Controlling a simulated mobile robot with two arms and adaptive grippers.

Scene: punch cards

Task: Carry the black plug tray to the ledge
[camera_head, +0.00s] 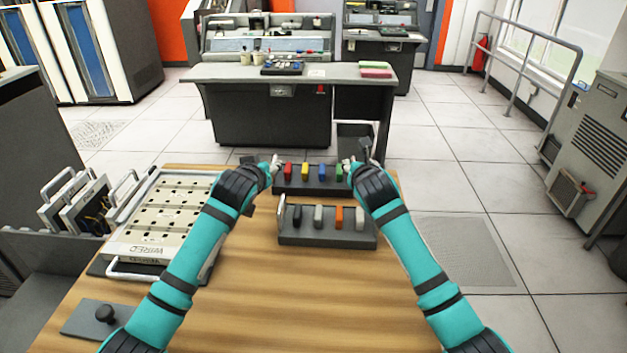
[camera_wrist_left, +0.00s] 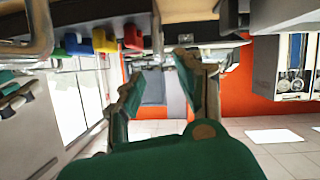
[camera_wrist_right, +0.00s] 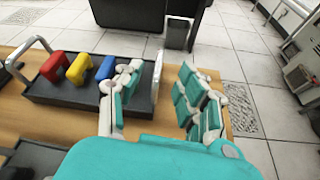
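A dark tray (camera_head: 312,190) with red, yellow, blue and green plugs lies at the far edge of the wooden table, with an upright handle at each end. Finger contact is unclear.
A white perforated panel (camera_head: 165,205) with handles lies at the table's left, and a dark plate with a knob (camera_head: 104,313) at its near left. Beyond the table stands a console desk (camera_head: 340,72) bearing small items. Open floor (camera_head: 440,140) separates them.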

